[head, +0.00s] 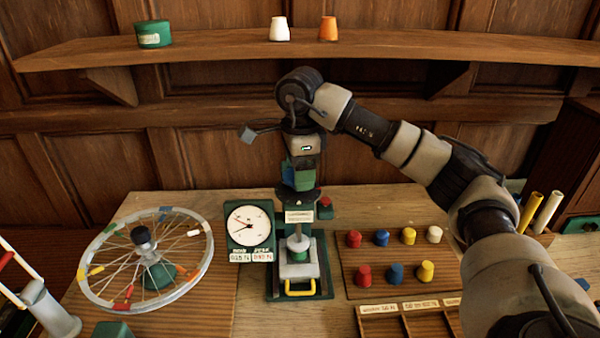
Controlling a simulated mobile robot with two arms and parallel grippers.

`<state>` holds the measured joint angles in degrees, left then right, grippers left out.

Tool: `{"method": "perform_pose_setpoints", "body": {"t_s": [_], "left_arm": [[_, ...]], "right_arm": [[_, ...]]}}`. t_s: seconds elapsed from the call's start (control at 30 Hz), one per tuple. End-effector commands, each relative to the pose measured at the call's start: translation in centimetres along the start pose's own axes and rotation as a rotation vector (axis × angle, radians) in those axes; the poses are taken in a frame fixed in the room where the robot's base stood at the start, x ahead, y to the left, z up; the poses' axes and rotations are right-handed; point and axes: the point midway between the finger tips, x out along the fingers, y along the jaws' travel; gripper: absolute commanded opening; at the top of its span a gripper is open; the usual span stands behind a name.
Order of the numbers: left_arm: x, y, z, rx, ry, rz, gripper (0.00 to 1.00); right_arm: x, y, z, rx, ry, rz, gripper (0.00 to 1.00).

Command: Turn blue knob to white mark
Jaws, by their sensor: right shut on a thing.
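My right gripper (301,194) points down over the green press stand (322,286) at the centre. It is shut at the top of the stand, just above a white label; its fingertips and what they hold are mostly hidden. The stand has a grey block and a yellow handle in front. Blue pegs (382,238) stand on the peg board (350,265) to the right. A spoked wheel (200,262) with coloured marks, one white, and a dark hub knob (141,236) lies at left. My left gripper is not in view.
A white dial gauge (249,226) stands just left of the stand. A wooden shelf (220,47) with a green tin (153,33) and two small cups runs above. Rolled tubes (545,212) stand at right. My right arm covers the right foreground.

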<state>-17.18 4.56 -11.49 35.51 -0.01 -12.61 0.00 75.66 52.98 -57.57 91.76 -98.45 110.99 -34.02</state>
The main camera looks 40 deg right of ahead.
Motion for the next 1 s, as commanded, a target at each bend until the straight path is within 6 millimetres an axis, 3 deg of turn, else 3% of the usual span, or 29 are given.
{"method": "perform_pose_setpoints", "body": {"t_s": [1.0], "left_arm": [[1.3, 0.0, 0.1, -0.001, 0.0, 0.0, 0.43]], "right_arm": [[-0.4, -0.6, 0.1, -0.959, 0.0, -0.012, 0.42]]}}
